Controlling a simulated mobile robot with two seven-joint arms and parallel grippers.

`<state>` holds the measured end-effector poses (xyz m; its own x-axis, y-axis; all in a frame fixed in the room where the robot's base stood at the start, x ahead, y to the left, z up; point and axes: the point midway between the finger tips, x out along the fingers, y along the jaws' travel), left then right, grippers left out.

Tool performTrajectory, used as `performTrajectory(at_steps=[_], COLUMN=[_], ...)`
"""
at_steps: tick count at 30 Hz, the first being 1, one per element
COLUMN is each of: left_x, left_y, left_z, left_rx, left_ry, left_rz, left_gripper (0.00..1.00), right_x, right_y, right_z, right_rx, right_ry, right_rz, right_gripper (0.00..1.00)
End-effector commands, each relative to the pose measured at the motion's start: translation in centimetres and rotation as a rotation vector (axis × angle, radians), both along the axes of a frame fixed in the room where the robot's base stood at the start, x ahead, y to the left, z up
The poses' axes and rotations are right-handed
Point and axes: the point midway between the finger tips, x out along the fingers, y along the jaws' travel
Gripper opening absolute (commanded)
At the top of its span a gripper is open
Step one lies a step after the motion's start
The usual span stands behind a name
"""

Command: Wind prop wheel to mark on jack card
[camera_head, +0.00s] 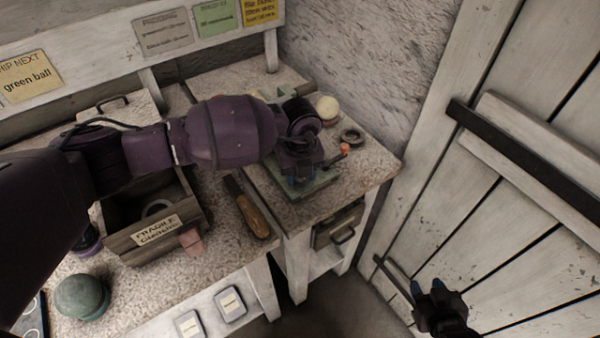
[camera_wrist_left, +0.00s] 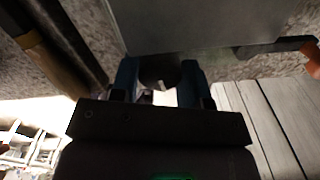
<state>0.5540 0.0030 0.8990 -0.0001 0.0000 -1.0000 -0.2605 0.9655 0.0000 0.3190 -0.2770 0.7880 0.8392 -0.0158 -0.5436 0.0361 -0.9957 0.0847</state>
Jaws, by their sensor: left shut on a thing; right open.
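My left gripper (camera_head: 297,180) points down at the front of a flat grey-green plate device (camera_head: 318,186) on the right-hand bench. In the left wrist view, its blue fingers (camera_wrist_left: 160,86) are shut on a dark rounded piece (camera_wrist_left: 158,72) under the grey plate (camera_wrist_left: 200,25); this may be the prop wheel, mostly hidden. An orange-ended lever (camera_head: 343,150) sticks out at the device's right and also shows in the left wrist view (camera_wrist_left: 312,57). I cannot tell which card is the jack card, and no mark is readable. My right gripper (camera_head: 437,288) is open and empty before the door.
A wooden-handled tool (camera_head: 252,215) lies left of the device. A pale ball (camera_head: 327,107) and dark ring (camera_head: 352,136) lie behind it. A wooden box (camera_head: 130,247), pink block (camera_head: 192,242) and green dome (camera_head: 82,297) are on the left bench. The plank door (camera_head: 500,230) stands right.

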Motion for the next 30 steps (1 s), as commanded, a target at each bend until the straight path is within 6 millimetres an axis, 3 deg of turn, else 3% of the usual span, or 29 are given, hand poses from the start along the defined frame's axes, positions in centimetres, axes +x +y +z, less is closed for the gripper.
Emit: performTrajectory(at_steps=[9,24,25,30], left_x=[0.03,0.04,0.04,0.03], left_y=[0.02,0.0,0.0,0.0], left_z=[0.03,0.08,0.07,0.06], left_rx=[0.0,0.0,0.0,0.0], left_ry=[0.0,-0.001,-0.001,-0.001], left_rz=[-0.124,-0.146,-0.146,-0.145], left_gripper=[0.18,0.18,0.45,0.68], right_x=[0.73,0.4,0.31,-0.11], right_y=[0.12,0.07,0.06,-0.02], right_z=[0.24,0.13,0.08,-0.15], right_rx=[0.0,0.0,0.0,0.0], right_ry=[-0.015,-0.009,-0.008,0.001], right_rz=[0.004,0.002,0.002,0.0], right_gripper=[0.43,0.43,0.43,0.43])
